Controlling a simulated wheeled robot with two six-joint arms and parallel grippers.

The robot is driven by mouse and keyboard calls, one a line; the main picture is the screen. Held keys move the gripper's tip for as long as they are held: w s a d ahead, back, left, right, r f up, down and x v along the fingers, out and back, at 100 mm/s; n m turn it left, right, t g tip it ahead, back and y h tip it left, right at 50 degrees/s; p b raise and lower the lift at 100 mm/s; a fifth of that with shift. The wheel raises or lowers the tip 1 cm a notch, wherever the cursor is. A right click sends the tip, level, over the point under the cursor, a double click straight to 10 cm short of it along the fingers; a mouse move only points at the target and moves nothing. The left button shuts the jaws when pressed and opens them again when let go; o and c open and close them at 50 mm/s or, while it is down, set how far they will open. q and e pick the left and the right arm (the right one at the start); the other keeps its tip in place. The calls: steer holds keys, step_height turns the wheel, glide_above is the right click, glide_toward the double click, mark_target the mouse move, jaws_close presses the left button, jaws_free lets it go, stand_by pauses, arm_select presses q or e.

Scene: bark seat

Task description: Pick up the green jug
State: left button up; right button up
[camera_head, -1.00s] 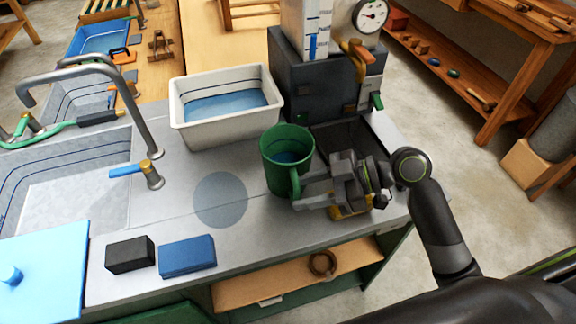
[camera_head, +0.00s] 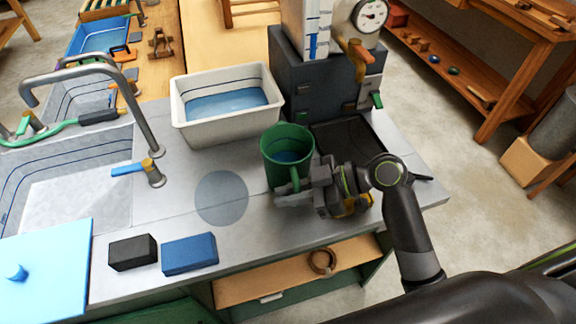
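The green jug (camera_head: 285,150) stands upright on the grey counter (camera_head: 240,245), with blue liquid inside. Its handle (camera_head: 295,178) points toward the front of the counter. My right gripper (camera_head: 291,187) is at the handle, with its fingers spread to either side of it. The near finger lies in front of and below the handle; the far finger is partly hidden by the handle. Contact cannot be made out. My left gripper is not in view.
A white basin (camera_head: 226,128) of water stands behind the jug, left. A dark machine with a gauge (camera_head: 370,15) and a black tray (camera_head: 350,140) are behind right. A black block (camera_head: 132,252) and a blue block (camera_head: 189,254) lie front left. A sink with taps is far left.

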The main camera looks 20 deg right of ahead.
steer(key=shift+r, duration=0.1)
jaws_close()
step_height(320, 180, up, 10)
stand_by(0.4)
jaws_free()
jaws_close()
